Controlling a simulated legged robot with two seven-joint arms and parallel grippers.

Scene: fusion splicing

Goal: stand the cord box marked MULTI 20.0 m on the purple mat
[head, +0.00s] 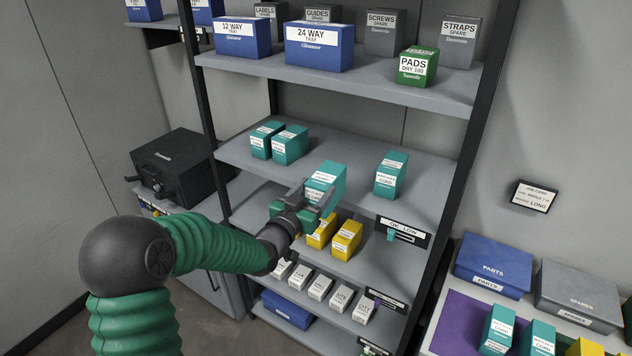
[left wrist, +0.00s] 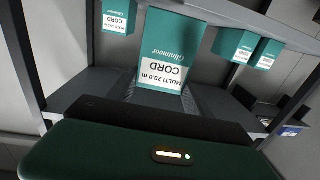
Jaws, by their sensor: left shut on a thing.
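The teal cord box (head: 326,178) is held in my left gripper (head: 308,200), in front of the middle shelf in the head view. In the left wrist view its label on the box (left wrist: 168,75) reads MULTI 20.0 m CORD, upside down. The fingers are shut on its lower part, and the dark gripper body hides its bottom. The purple mat (head: 456,322) lies at the lower right of the head view, far from the box. My right gripper is not in view.
Teal boxes (head: 290,145) and another teal box (head: 391,175) stand on the middle shelf. Yellow boxes (head: 346,238) stand below. Teal boxes (head: 497,330) stand at the mat, with blue PARTS (head: 493,264) and grey SPARES (head: 578,294) bins behind. The mat's left part is bare. A dark shelf post (head: 455,190) stands between.

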